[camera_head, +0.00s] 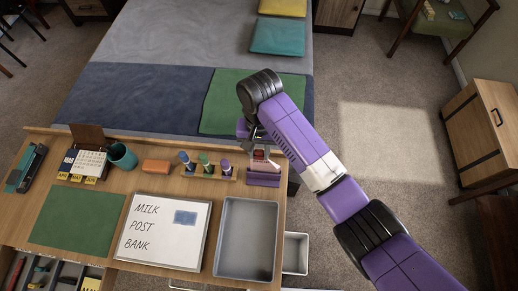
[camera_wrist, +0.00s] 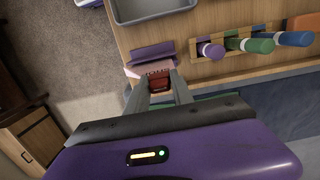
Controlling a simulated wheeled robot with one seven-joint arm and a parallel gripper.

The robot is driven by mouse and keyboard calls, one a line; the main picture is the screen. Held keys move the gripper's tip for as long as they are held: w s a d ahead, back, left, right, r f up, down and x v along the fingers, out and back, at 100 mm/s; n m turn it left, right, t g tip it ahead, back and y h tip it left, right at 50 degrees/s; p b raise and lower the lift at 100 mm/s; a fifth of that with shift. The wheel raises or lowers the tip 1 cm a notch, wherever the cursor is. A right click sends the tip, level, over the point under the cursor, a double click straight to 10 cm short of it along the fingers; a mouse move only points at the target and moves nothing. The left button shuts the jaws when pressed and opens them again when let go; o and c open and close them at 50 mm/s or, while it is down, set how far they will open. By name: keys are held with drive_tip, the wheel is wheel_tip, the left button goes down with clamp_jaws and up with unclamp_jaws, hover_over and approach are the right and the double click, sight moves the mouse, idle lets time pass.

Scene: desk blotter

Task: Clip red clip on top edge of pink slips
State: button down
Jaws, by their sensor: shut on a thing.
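My gripper (camera_wrist: 161,86) is shut on the red clip (camera_wrist: 159,83), which sits between its fingertips in the wrist view. The pink slips (camera_wrist: 136,71) stand just past the fingertips, with dark lettering on them, beside a purple holder (camera_wrist: 152,53). The clip overlaps the slips' near edge in this view; I cannot tell whether it grips them. In the head view the red clip (camera_head: 260,155) shows small below my wrist, just above the purple holder (camera_head: 263,178) at the desk's back right corner. My arm hides part of this spot.
A wooden rack (camera_head: 208,174) with blue, green and purple markers stands left of the holder. A grey tray (camera_head: 247,271) lies in front of it, with a whiteboard (camera_head: 150,245) to the tray's left. A teal cup (camera_head: 123,156) and an orange block (camera_head: 157,166) stand further left.

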drive_tip(key=shift+f, duration=0.5)
drive_tip(key=c, duration=1)
unclamp_jaws()
drive_tip(key=shift+s, duration=0.1)
drive_tip(key=r, duration=0.8)
drive_tip(key=shift+w, duration=0.4)
